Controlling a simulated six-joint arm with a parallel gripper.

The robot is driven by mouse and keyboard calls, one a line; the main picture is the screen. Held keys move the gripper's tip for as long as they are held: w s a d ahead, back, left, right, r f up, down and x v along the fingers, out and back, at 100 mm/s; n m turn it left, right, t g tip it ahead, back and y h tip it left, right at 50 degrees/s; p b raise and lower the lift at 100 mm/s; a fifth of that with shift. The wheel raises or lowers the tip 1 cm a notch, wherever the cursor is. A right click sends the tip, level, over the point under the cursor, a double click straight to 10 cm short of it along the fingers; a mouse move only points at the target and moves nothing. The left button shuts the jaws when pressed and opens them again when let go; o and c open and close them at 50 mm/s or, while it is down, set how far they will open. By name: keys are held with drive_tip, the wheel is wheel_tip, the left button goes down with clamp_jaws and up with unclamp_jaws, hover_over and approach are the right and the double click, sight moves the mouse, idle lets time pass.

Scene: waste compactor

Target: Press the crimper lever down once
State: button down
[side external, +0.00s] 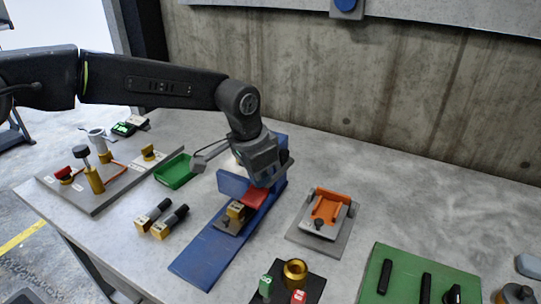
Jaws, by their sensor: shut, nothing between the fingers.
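A blue fixture (207,257), which looks like the crimper, lies lengthwise on the grey table in the middle of the side external view. My gripper (265,183) points down over the fixture's far half, close to the red part. Its fingers are shut and hold nothing. I cannot tell whether they touch the red part. The gripper hides part of the fixture behind it, and I cannot clearly make out which part is the lever.
An orange clamp on a grey plate (293,236) stands to the right. Two yellow-and-black cylinders (170,228) lie left of the fixture. A green tray (174,172) and a grey plate with posts (110,199) are farther left. A green board (371,288) is front right. A concrete wall rises behind.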

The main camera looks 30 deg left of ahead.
drive_tip(key=w+d+v, duration=0.1)
drive_tip(key=v, duration=0.7)
drive_tip(key=shift+r, duration=0.55)
drive_tip(key=shift+w+a+r, duration=0.1)
drive_tip(key=shift+w, duration=0.05)
idle(0.4)
drive_tip(key=shift+w+v, duration=0.15)
drive_tip(key=shift+v, duration=0.75)
drive_tip(key=shift+w+v, duration=0.15)
drive_tip(key=shift+v, duration=0.8)
drive_tip(key=shift+r, duration=0.1)
drive_tip(key=s+a+r+n+t, duration=0.1)
drive_tip(key=s+a+r+n, duration=0.15)
drive_tip(key=s+a, duration=0.45)
drive_tip(key=s+a+f+n+t, duration=0.1)
drive_tip(key=s+a+f, duration=0.2)
drive_tip(key=s, duration=0.3)
drive_tip(key=s+a+f+n, duration=0.1)
drive_tip(key=s+a+f, duration=0.2)
drive_tip(key=s+a, duration=0.2)
drive_tip(key=s+a+f+n+t+y, duration=0.1)
drive_tip(key=s+a+f, duration=0.2)
drive_tip(key=s, duration=0.5)
drive_tip(key=shift+a+t, duration=0.3)
drive_tip(key=shift+a, duration=0.3)
